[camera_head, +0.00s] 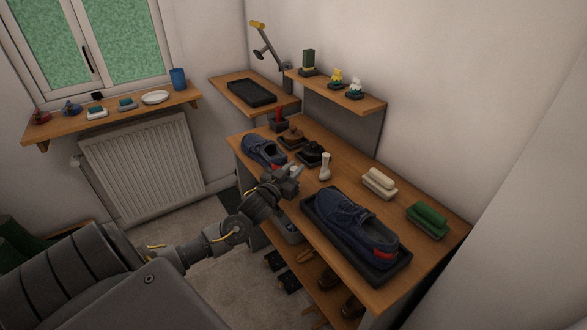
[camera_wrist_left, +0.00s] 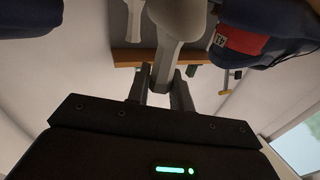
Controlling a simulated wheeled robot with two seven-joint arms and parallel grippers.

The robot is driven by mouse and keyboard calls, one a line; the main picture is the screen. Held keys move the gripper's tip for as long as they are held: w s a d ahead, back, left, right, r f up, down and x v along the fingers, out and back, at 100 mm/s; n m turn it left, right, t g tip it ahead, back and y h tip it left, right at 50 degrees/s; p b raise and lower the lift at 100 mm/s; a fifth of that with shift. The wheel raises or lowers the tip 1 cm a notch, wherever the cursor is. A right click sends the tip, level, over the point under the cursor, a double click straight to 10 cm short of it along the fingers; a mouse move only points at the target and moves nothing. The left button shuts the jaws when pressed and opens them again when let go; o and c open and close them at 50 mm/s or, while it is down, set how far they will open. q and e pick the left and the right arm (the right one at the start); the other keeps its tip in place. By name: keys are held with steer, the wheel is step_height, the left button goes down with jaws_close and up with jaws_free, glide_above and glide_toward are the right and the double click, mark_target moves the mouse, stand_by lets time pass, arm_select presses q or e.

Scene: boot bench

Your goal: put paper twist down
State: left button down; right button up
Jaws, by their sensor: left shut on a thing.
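My left gripper (camera_head: 290,173) is over the front edge of the bench, beside the red heel of the farther blue shoe (camera_head: 262,149). In the left wrist view the gripper (camera_wrist_left: 161,85) is shut on the narrow stem of a pale paper twist (camera_wrist_left: 177,25). The twist's rounded bulb points away from the fingers. In the head view the held twist is hidden or not distinct from the gripper. A second white twist (camera_head: 325,167) stands on the bench just right of the gripper; it also shows in the left wrist view (camera_wrist_left: 134,18). My right gripper is out of view.
A second blue shoe (camera_head: 352,227) lies on a black tray to the right. Cream blocks (camera_head: 379,183) and a green block (camera_head: 427,220) sit farther right. Bare wood (camera_head: 345,167) lies behind the standing twist.

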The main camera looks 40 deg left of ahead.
arm_select(q)
steer(key=shift+f, duration=0.1)
steer(key=c, duration=1.3)
jaws_free()
steer(key=shift+o, duration=0.3)
steer(key=shift+r, duration=0.2)
steer(key=s+d+b, duration=0.1)
steer(key=s+b, duration=0.1)
steer(key=s, duration=0.9)
steer(key=shift+s+d+f, duration=0.25)
steer(key=shift+s, duration=0.15)
